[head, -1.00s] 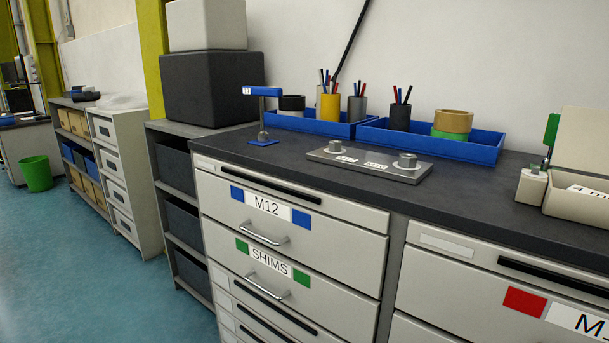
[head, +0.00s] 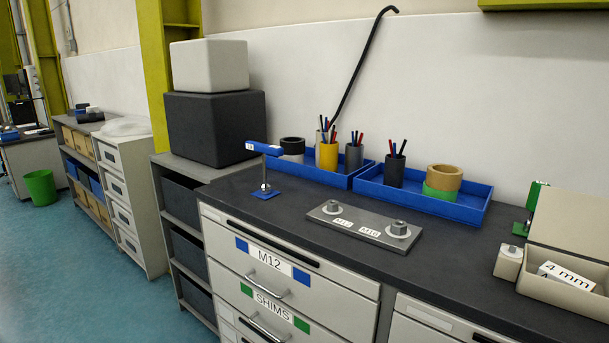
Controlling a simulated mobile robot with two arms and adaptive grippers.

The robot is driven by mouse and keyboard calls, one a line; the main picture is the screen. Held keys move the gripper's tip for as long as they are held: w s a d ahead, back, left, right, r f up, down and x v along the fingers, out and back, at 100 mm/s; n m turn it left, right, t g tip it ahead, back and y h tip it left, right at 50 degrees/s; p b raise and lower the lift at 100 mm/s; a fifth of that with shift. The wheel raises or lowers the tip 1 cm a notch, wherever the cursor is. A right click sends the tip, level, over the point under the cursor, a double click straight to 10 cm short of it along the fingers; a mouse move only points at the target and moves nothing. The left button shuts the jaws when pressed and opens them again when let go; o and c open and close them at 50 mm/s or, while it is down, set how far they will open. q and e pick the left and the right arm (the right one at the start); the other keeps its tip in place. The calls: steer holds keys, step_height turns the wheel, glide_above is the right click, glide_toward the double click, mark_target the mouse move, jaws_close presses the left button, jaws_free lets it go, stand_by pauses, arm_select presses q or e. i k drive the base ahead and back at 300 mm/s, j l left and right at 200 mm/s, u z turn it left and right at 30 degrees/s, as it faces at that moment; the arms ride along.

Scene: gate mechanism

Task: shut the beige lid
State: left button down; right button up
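A beige box (head: 563,295) stands on the dark worktop at the right edge of the head view. Its beige lid (head: 572,227) stands raised at the back of the box, so the box is open. The right part of the box and lid is cut off by the picture edge. A white block marked "4 mm" (head: 567,277) lies inside the box. A small beige piece with a grey top (head: 508,263) is at the box's left side. A green part (head: 534,197) stands behind the lid's left edge. Neither of my grippers is in view.
A metal plate with two bolts (head: 364,227) lies mid-worktop. A blue clamp-like stand (head: 264,170) is to its left. Blue trays (head: 424,196) with pen cups and tape rolls line the wall. Worktop between plate and box is clear. Drawers (head: 270,279) are below.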

mark_target(577, 223)
steer(key=z, duration=1)
